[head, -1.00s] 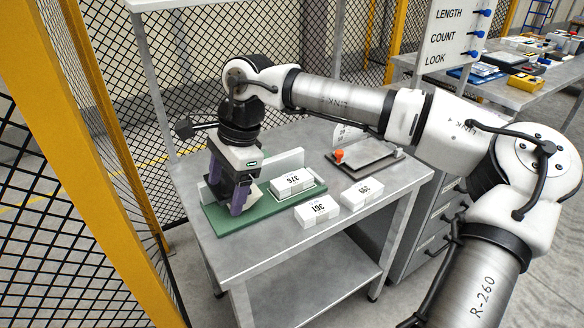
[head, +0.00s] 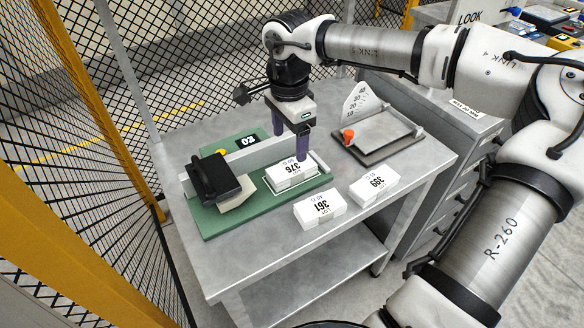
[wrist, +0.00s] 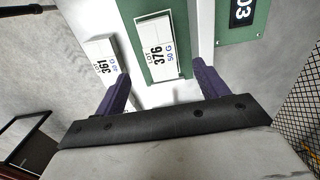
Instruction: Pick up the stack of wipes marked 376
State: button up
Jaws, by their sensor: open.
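The white stack of wipes marked 376 (head: 291,172) lies flat on the green board (head: 228,222), inside a white outline, in the head view. It also shows in the wrist view (wrist: 157,50), label up. My gripper (head: 290,147) is open and empty, pointing down over the stack's back edge. In the wrist view its purple fingers (wrist: 161,70) stand apart, one to each side of the stack's line, with a gap on both sides. Whether the fingertips are level with the stack cannot be told.
Stacks marked 361 (head: 319,208) and 399 (head: 374,184) lie on the grey table in front of the board. A black-handled block (head: 215,178) sits on the board's left. A pale upright bar (head: 246,157) runs behind. A tray with an orange knob (head: 347,135) stands right.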

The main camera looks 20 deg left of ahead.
aim_at(292, 167)
jog(key=f, duration=0.4)
jog(key=f+p, duration=0.1)
jog(key=f, duration=0.3)
jog(key=shift+w+d+f, duration=0.15)
jog(key=shift+d+f, duration=0.05)
jog(key=shift+f, duration=0.05)
jog(key=c, duration=1.2)
jog(key=shift+r, duration=0.15)
